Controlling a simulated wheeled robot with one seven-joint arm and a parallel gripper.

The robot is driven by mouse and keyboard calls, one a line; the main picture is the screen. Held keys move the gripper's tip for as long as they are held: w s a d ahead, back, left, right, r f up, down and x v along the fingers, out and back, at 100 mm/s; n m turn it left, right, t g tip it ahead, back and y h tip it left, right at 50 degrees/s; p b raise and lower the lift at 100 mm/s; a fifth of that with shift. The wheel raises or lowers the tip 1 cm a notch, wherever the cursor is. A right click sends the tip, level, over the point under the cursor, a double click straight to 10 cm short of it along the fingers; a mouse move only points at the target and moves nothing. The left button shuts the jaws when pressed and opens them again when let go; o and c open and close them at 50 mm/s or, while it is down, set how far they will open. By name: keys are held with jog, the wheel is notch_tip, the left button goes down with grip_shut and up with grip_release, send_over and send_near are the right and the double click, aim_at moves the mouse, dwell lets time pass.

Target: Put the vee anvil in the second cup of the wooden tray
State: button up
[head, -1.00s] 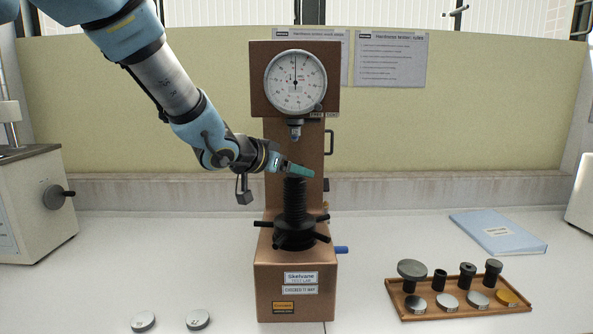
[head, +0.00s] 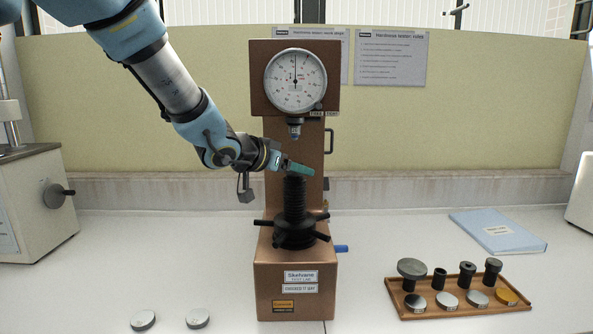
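My gripper (head: 300,168), with green fingers, is at the top of the black threaded screw (head: 294,200) of the brown hardness tester, below its indenter (head: 295,130). I cannot tell whether its fingers are open or shut, or whether they hold anything. I cannot make out the vee anvil for certain; the fingers cover the top of the screw. The wooden tray (head: 465,313) lies at the right of the bench. Its back row holds a wide-topped dark anvil (head: 412,268) and several dark cylindrical pieces (head: 467,273). Its cups are not clearly visible.
Silver discs (head: 447,301) and a gold disc (head: 506,296) lie along the tray's front. Two loose discs (head: 143,320) lie at front left. A blue folder (head: 497,232) lies behind the tray. The tester's dial head (head: 295,80) overhangs the screw. The bench between tester and tray is clear.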

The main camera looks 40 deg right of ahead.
jog(key=shift+r, duration=0.15)
jog(key=shift+r+p, duration=0.6)
jog(key=shift+p, duration=0.2)
jog(key=s+a+p, duration=0.1)
jog(key=a, duration=0.7)
jog(key=shift+s, duration=0.2)
